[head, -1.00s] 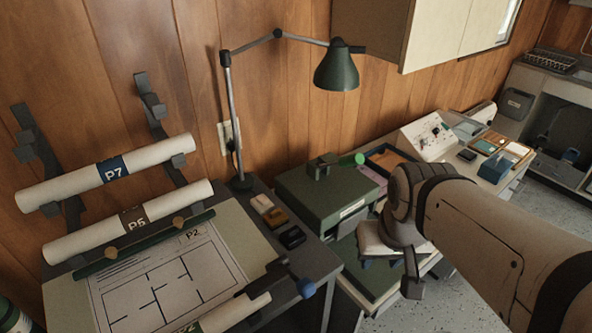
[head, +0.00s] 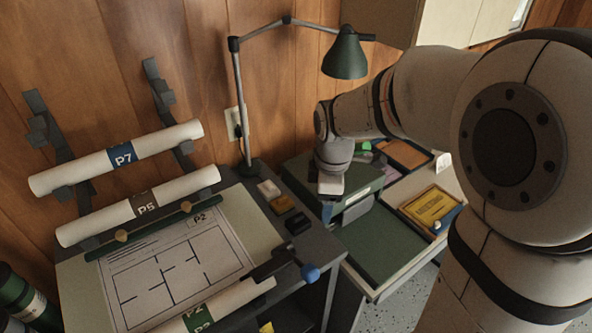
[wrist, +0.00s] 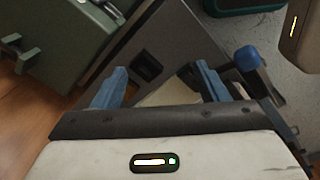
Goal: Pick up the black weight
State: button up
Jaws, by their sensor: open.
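The black weight (head: 298,223) is a small dark block on the grey bench top, near its right edge, at the end of a row of small blocks. In the wrist view the black weight (wrist: 147,67) lies between the lines of my two blue fingers, nearer the left one. My gripper (head: 328,212) points down in the head view, above and to the right of the weight. In the wrist view my gripper (wrist: 160,72) is open, with nothing held. The fingers look apart from the weight.
A desk lamp (head: 345,56) stands behind. A green cabinet (head: 300,172) with an open tray below is to the right. A blue knob (head: 310,272) sticks out at the bench's front.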

aim_at(298, 216)
jog(key=w+a+f+n, duration=0.1)
jog(key=n, duration=0.1)
jog(key=w+a+f+n, duration=0.2)
jog(key=n, duration=0.1)
jog(key=w+a+f+n, duration=0.1)
jog(key=a+n, duration=0.1)
jog(key=shift+w+a+f+n+g, duration=0.25)
jog(key=shift+w+f+n+g, duration=0.05)
jog(key=shift+w+f+g, duration=0.1)
jog(key=shift+a+f, duration=0.15)
jog(key=shift+f, duration=0.1)
notch_tip(298, 216, down, 8)
jog(key=shift+w+a+r+p, duration=0.1)
jog(key=shift+a+r+p, duration=0.1)
jog(key=shift+p, duration=0.65)
jog(key=shift+c, duration=0.4)
jog(key=c, duration=1.3)
